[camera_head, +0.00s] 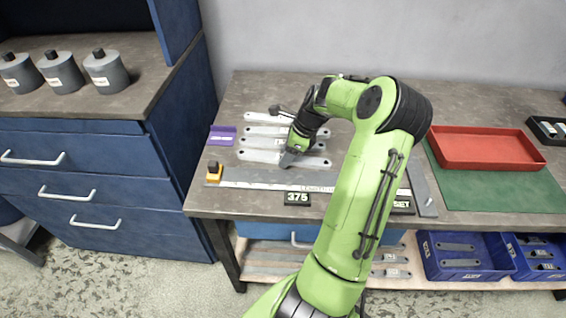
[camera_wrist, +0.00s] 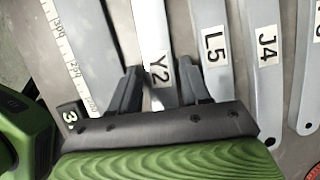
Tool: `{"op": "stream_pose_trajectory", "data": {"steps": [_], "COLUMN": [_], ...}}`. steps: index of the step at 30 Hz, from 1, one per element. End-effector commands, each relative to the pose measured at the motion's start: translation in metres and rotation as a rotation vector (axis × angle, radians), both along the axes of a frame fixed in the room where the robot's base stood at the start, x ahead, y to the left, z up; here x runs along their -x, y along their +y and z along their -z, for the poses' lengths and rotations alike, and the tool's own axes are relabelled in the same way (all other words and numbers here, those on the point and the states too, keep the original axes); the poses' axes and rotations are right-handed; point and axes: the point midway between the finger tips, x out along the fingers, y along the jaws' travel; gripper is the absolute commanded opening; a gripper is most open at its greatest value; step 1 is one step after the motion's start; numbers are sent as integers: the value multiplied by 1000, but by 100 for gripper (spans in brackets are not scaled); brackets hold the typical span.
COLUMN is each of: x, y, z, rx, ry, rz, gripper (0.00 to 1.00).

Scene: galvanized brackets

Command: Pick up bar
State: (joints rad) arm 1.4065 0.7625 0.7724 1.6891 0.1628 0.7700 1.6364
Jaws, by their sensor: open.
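Several flat grey metal bars lie side by side on the workbench. In the wrist view they carry labels: the Y2 bar (camera_wrist: 152,40), the L5 bar (camera_wrist: 211,25), the J4 bar (camera_wrist: 263,70) and one cut off at the right edge. My gripper (camera_wrist: 158,88) is open, with one finger on each side of the Y2 bar near its label. I cannot tell whether the fingers touch it. In the head view my gripper (camera_head: 287,161) is over the front bar (camera_head: 258,157) of the row, hiding part of it.
A ruler (camera_head: 240,184) with a yellow-and-black block (camera_head: 214,171) lies in front of the bars. A purple piece (camera_head: 222,135) is at their left. A red tray (camera_head: 485,150) stands on a green mat (camera_head: 500,190) to the right. Blue bins (camera_head: 460,268) sit on the lower shelf.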

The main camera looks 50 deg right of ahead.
Motion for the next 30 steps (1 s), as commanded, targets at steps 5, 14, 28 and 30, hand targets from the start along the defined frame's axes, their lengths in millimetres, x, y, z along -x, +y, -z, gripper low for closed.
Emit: {"op": "stream_pose_trajectory", "data": {"steps": [5,14,28,30], "x": [-1,0,-1,-1], "y": [0,0,-1,-1], "z": [0,-1,-40,-59], "rx": [1,2,8,7], "ry": [-1,-1,-5,-4], "rz": [0,1,1,1], "gripper": [47,1,0,0]}}
